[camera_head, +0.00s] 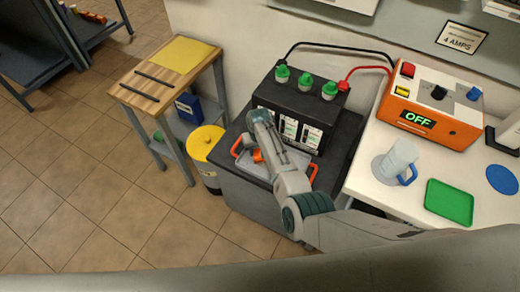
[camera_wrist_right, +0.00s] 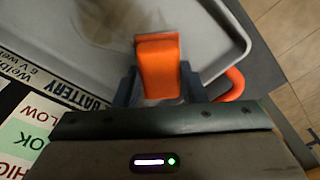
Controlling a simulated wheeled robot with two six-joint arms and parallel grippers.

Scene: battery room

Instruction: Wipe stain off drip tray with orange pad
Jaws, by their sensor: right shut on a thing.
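The grey drip tray (camera_head: 249,167) with orange handles lies in front of the black battery (camera_head: 297,104). In the right wrist view the tray (camera_wrist_right: 212,42) fills the upper part, with a dark brownish smudge, the stain (camera_wrist_right: 105,18), near the top edge. My right gripper (camera_head: 260,153) is over the tray, shut on the orange pad (camera_wrist_right: 158,66). The pad (camera_head: 257,156) shows small in the head view, by the tray's left part. The pad is just below the stain in the wrist view; whether it touches the tray I cannot tell. My arm hides part of the tray. My left gripper is not in view.
The battery has green caps and black and red cables to an orange charger (camera_head: 428,106) reading OFF. A clear jug (camera_head: 396,160) and a green tray (camera_head: 449,202) stand on the right bench. A yellow-lidded bin (camera_head: 205,143) and a wooden-topped stand (camera_head: 150,88) are at left.

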